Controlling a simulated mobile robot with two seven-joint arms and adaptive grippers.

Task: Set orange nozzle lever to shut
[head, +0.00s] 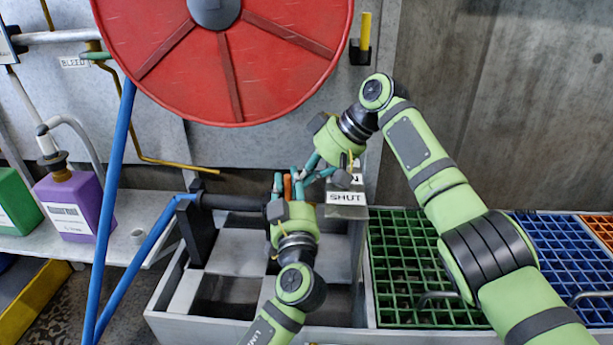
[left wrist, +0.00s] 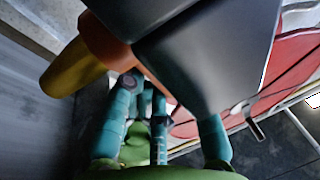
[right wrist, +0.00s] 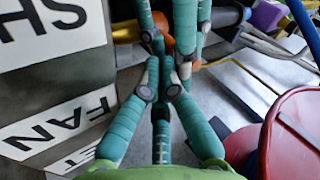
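The orange nozzle lever (head: 287,187) stands upright at the end of a dark nozzle (head: 235,202). My left gripper (head: 289,184) comes from below, with its fingers apart on either side of the lever. The left wrist view shows the orange part (left wrist: 103,40) with a yellow end, beside a dark block that hides some fingertips. My right gripper (head: 308,178) comes from the upper right. Its fingertips are drawn close together in the right wrist view (right wrist: 162,90), with nothing clear between them. Orange (right wrist: 128,32) shows beyond them, behind the left fingers. The SHUT label plate (head: 347,198) is right of the lever.
A red reel (head: 180,80) hangs above. Blue pipes (head: 119,180) rise at left. Purple (head: 80,200) and green (head: 15,205) jugs stand on a shelf. Green (head: 410,250) and blue (head: 560,245) grates lie at right. Both grippers are crowded close together.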

